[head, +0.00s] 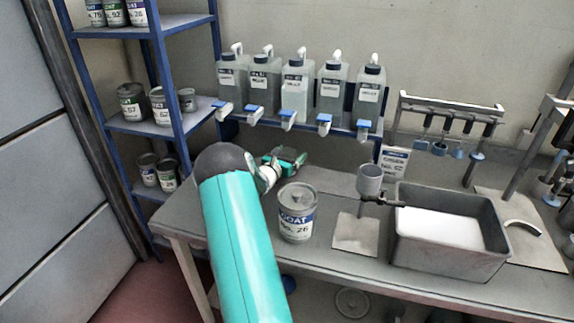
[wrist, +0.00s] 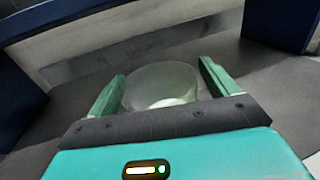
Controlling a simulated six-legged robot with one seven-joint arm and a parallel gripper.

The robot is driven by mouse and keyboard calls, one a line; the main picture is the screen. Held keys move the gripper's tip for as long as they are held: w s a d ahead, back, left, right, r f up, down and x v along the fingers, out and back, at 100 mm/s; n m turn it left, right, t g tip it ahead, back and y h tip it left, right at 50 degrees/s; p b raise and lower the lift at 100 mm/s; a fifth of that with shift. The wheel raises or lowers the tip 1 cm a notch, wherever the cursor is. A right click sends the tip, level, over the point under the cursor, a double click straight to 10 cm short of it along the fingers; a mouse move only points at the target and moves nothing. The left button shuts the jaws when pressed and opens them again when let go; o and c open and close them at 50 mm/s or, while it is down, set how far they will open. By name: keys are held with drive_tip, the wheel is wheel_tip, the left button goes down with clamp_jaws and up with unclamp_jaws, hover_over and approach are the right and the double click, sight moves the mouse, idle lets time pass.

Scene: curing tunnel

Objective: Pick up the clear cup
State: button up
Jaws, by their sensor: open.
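The clear cup (wrist: 160,82) shows in the wrist view as a translucent, round-rimmed cup on the grey bench, with something pale at its bottom. My gripper (wrist: 163,72) is open, with one green finger on each side of the cup. Whether the fingers touch it I cannot tell; the near lower part of the cup is hidden by the gripper's body. In the head view my gripper (head: 291,158) is low over the back of the bench, below the row of bottles. I cannot make out the clear cup there.
A lidded paint can (head: 297,213) stands just right of my arm. Bottles with blue-handled taps (head: 295,88) sit on a blue-edged shelf above my gripper. To the right are a grey cup on a stand (head: 370,181) and a metal tray (head: 450,260). Blue shelving (head: 185,95) stands left.

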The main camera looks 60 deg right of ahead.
drive_tip(key=shift+d, duration=0.1)
drive_tip(key=c, duration=1.2)
drive_tip(key=shift+r, duration=0.15)
